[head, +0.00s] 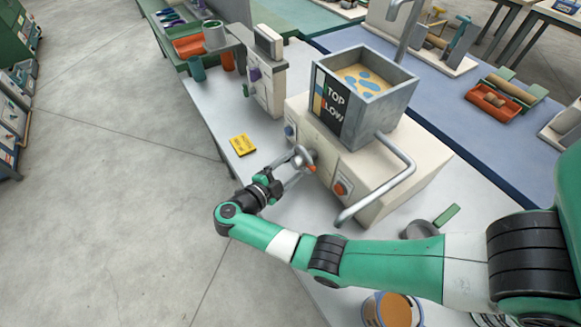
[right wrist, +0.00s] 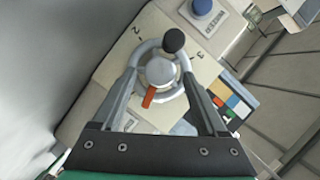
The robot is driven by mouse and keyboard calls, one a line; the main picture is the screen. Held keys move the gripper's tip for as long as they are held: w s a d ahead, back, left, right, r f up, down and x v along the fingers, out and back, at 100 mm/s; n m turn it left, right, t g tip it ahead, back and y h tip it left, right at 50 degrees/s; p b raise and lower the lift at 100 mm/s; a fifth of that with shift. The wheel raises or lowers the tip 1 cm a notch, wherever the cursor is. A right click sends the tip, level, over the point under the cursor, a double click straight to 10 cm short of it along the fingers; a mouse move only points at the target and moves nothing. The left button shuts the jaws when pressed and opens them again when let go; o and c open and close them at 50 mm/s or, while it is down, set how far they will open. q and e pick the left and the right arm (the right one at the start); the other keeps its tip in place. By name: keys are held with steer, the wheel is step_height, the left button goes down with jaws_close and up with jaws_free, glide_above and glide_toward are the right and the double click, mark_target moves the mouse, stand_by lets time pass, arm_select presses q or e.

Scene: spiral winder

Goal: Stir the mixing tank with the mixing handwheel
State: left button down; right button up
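The mixing tank (head: 388,100) is an open grey square box on a cream machine, holding tan contents with blue patches. The mixing handwheel (head: 302,157) is on the machine's front face. In the right wrist view the handwheel (right wrist: 160,75) is a grey ring with a round hub, an orange pointer and a black knob at its upper right. My right gripper (head: 294,168) reaches it from the front. Its fingers (right wrist: 160,80) lie against opposite sides of the ring, with the hub between them. The fingertips are partly hard to tell from the ring. My left gripper is not in view.
A bent silver pipe (head: 400,165) sticks out at the machine's right. A yellow card (head: 242,145) lies left on the table. A grey post-like device (head: 265,75) stands behind. A round orange-filled container (head: 392,310) is under my right arm. Blue button (right wrist: 202,7) sits near the handwheel.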

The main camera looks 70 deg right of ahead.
jaws_close()
steer(key=shift+f+m+b, duration=0.2)
steer(key=shift+m+b, duration=0.1)
steer(key=m+h+b, duration=0.1)
steer(key=b, duration=0.1)
steer(key=f+m+h+b, duration=0.1)
steer(key=m, duration=0.1)
steer(key=shift+s+b, duration=0.1)
steer(key=shift+b, duration=0.3)
steer(key=shift+r+m, duration=0.2)
steer(key=shift+m, duration=0.2)
steer(key=shift+r, duration=0.2)
steer(key=shift+o, duration=0.6)
jaws_free()
steer(key=shift+a, duration=0.1)
steer(key=v, duration=0.7)
steer(key=shift+a, duration=0.25)
